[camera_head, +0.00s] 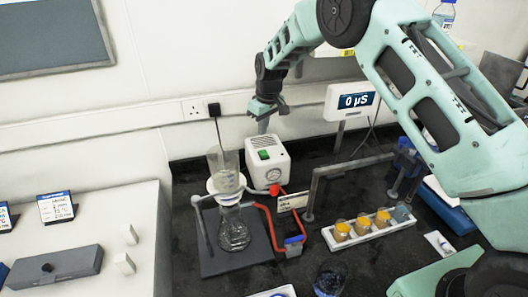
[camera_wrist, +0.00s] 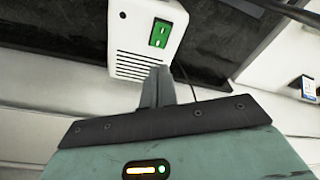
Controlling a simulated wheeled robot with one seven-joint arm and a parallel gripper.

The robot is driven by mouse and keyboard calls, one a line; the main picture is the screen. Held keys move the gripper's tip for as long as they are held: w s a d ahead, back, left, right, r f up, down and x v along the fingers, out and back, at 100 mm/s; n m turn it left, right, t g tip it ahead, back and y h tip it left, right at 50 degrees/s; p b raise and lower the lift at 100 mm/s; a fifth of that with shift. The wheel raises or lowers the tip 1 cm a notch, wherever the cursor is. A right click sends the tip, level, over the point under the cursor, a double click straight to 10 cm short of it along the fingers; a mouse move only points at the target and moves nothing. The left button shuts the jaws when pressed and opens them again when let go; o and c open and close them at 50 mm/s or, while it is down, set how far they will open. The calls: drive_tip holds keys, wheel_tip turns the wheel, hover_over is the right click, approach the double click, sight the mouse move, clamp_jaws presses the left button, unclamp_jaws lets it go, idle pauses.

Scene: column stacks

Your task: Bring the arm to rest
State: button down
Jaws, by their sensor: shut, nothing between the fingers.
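My gripper (camera_head: 264,127) is in the air at the back of the black bench, at the end of my raised green arm. Its fingers point down and are closed together with nothing between them. In the wrist view the shut fingertips (camera_wrist: 159,75) overlap the lower edge of the white pump box, which has a green switch. I cannot tell whether the fingertips touch the box; in the head view they appear just above or behind its top.
The white pump box (camera_head: 268,163) stands below my gripper, beside a glass flask with a funnel (camera_head: 230,205). A white rack (camera_head: 370,230) holds several vials.

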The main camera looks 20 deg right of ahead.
drive_tip(key=s+d+r+m, duration=0.2)
drive_tip(key=s+d+r, duration=0.2)
drive_tip(key=s, duration=0.3)
drive_tip(key=s+d+r+m, duration=0.1)
drive_tip(key=s+d+r, duration=0.3)
drive_tip(key=s, duration=0.4)
drive_tip(key=s+d+r+m+t, duration=0.1)
drive_tip(key=s+d, duration=0.1)
drive_tip(key=s, duration=0.7)
drive_tip(key=s+d+r+m, duration=0.1)
drive_tip(key=s+d+m, duration=0.1)
drive_tip(key=s, duration=0.7)
drive_tip(key=s+a+f+n+g+b, duration=0.1)
drive_tip(key=s+a+f+n+b, duration=0.3)
drive_tip(key=a, duration=0.5)
drive_tip(key=s+a+f+n+g+b, duration=0.1)
drive_tip(key=s+a+f+n+b, duration=0.2)
drive_tip(key=s+a+f+b, duration=0.4)
drive_tip(key=s+a+b, duration=0.2)
drive_tip(key=s, duration=0.1)
drive_tip(key=shift+a+n+g, duration=0.2)
drive_tip(key=shift+n+g, duration=0.1)
drive_tip(key=shift+n, duration=0.1)
drive_tip(key=shift+f, duration=0.1)
